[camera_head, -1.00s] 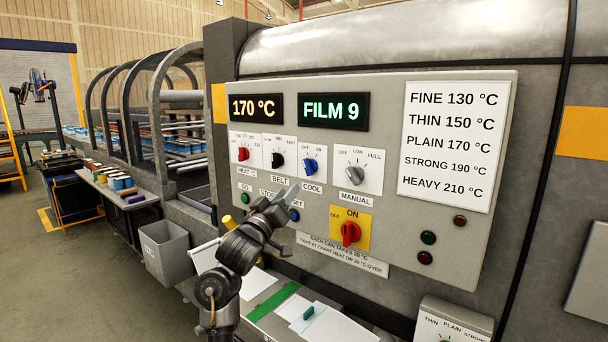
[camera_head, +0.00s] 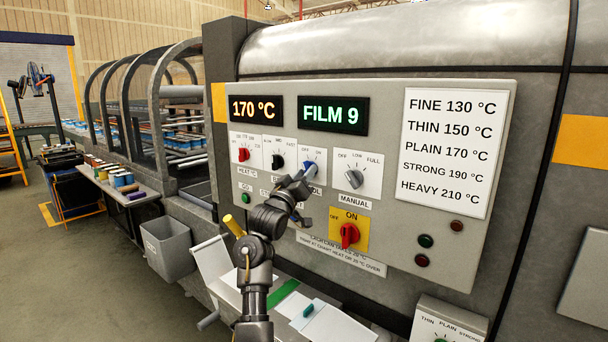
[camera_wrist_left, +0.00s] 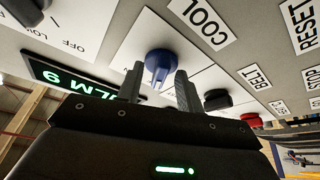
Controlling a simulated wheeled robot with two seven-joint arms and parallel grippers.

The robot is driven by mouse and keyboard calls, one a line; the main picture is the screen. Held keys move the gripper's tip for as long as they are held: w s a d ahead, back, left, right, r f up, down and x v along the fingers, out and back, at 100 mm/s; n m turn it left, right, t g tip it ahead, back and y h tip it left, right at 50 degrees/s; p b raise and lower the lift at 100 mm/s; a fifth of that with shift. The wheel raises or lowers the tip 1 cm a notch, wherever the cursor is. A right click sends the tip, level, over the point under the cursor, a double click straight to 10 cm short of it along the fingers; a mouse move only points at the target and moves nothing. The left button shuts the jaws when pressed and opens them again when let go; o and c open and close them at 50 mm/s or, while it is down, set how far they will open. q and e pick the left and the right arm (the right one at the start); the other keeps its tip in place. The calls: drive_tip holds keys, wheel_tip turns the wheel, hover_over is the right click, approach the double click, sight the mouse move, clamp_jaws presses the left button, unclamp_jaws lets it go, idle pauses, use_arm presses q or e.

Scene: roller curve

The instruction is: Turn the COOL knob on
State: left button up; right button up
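The blue COOL knob (camera_head: 309,166) is on a white plate with OFF and ON marks, third in the row on the grey control panel (camera_head: 440,250). Which mark it points to is hard to tell. My left gripper (camera_head: 302,181) is up at this knob and partly covers it and the COOL label. In the left wrist view, the blue knob (camera_wrist_left: 160,66) shows between the two finger tips, with a gap on each side. The gripper (camera_wrist_left: 159,78) is open and holds nothing. My right gripper is out of view.
The red HEAT knob (camera_head: 243,154) and black BELT knob (camera_head: 278,161) are left of the COOL knob. The grey MANUAL knob (camera_head: 354,179) is close on its right. A red knob on a yellow plate (camera_head: 350,235) is below right. My left arm covers some lower buttons.

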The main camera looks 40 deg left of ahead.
use_arm(q)
clamp_jaws()
drive_tip(key=shift+m, duration=0.4)
drive_tip(key=shift+a+m+h+b, duration=0.15)
drive_tip(key=shift+m+h+b, duration=0.35)
drive_tip(key=shift+m+h, duration=1.25)
drive_tip(key=shift+a+m+h+b, duration=0.15)
drive_tip(key=shift+m+h+b, duration=0.45)
drive_tip(key=shift+m, duration=2.1)
drive_tip(key=shift+a+m+h+b, duration=0.15)
drive_tip(key=shift+m+h+b, duration=0.3)
drive_tip(key=shift+m+h, duration=1.3)
drive_tip(key=shift+m+y, duration=0.3)
drive_tip(key=shift+m, duration=0.6)
